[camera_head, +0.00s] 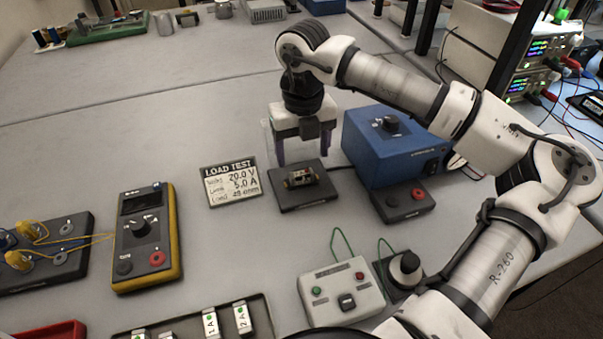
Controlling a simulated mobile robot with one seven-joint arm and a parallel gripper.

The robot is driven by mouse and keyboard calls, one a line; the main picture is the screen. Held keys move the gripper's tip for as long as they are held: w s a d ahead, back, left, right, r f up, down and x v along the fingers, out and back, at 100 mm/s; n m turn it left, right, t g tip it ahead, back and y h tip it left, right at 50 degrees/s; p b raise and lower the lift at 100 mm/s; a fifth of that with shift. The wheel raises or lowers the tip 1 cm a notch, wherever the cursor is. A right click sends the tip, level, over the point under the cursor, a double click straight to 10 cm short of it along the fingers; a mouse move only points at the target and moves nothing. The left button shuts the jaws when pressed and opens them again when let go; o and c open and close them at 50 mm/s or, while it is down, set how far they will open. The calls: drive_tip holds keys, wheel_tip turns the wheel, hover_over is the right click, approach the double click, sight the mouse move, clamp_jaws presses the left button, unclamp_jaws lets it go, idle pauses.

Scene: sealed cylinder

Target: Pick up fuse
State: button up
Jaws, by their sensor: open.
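Fuse-like pieces stand in a dark tray (268,312) at the bottom edge. One is white, labelled 1A (210,324), with a green dot; beside it is one labelled 2A (242,318). More pale pieces at the tray's left are cut off by the frame. A small brass-coloured holder (300,177) sits on a dark square base (318,194) in mid-table; I cannot tell whether a fuse is in it. My gripper (305,156) points down with fingers apart and empty, just behind and above this holder in the picture.
A blue box with a knob (385,155) stands right of my gripper. A LOAD TEST card (231,185) and yellow multimeter (147,240) lie left. A white button box (340,291) and black knob unit (405,268) are in front.

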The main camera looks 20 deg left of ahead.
sight(301, 173)
drive_tip(key=f, duration=0.1)
drive_tip(key=f+p, duration=0.1)
drive_tip(key=f, duration=0.1)
drive_tip(key=f+p, duration=0.1)
drive_tip(key=f, duration=0.1)
drive_tip(key=shift+s, duration=0.4)
drive_tip(key=shift+c, duration=0.4)
drive_tip(key=c, duration=1)
